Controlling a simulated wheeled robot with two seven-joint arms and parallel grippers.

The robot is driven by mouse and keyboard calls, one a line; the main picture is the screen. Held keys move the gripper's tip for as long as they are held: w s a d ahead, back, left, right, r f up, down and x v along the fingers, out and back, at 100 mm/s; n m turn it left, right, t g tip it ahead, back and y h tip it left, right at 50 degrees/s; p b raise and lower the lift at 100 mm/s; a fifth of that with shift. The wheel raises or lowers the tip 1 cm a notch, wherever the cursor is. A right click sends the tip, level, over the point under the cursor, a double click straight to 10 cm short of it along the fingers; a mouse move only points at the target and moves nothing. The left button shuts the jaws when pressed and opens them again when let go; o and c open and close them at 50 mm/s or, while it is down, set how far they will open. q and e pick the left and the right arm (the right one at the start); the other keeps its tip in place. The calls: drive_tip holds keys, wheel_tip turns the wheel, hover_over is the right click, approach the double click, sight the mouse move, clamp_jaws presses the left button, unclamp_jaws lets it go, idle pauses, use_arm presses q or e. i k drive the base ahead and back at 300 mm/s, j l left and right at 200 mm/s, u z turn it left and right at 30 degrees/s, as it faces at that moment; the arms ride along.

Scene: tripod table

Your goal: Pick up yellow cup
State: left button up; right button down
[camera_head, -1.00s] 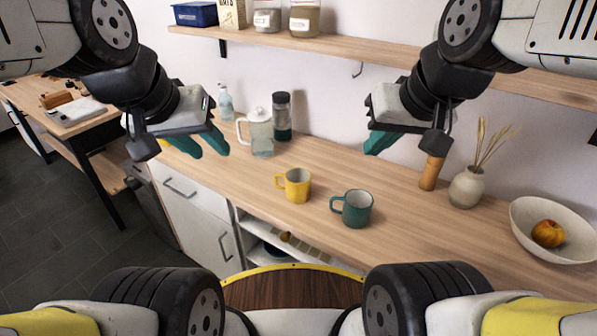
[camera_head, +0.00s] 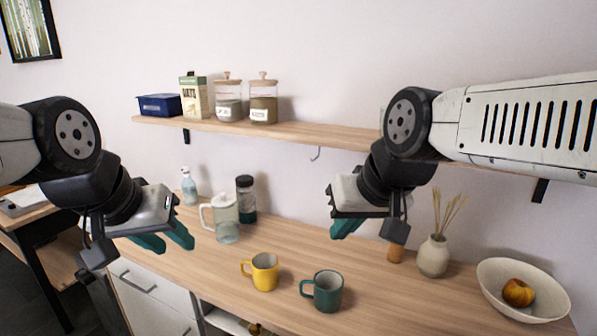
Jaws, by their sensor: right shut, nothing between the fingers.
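The yellow cup (camera_head: 265,272) stands upright on the wooden counter (camera_head: 400,305), its handle to the left. A teal cup (camera_head: 328,292) stands just to its right, also with its handle to the left. My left gripper (camera_head: 177,246) is open and empty, with its two teal fingers apart, up and left of the yellow cup. My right gripper (camera_head: 339,236) is shut and empty, above and to the right of the yellow cup. Neither gripper touches a cup.
A glass pitcher (camera_head: 226,212), a dark-lidded jar (camera_head: 246,200) and a spray bottle (camera_head: 189,188) stand behind. A vase (camera_head: 433,258), a wooden cylinder (camera_head: 396,253) and a bowl (camera_head: 497,277) holding fruit are at right. A wall shelf (camera_head: 290,133) hangs above.

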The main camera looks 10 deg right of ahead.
sight(265, 275)
drive_tip(key=z, duration=0.4)
drive_tip(key=j+z, duration=0.1)
drive_tip(key=z, duration=0.65)
drive_tip(key=k+j+z, duration=0.1)
drive_tip(key=z, duration=0.3)
drive_tip(key=k+j, duration=0.4)
drive_tip(key=k+j+z, duration=0.1)
drive_tip(key=k+j, duration=0.3)
drive_tip(key=j, duration=0.25)
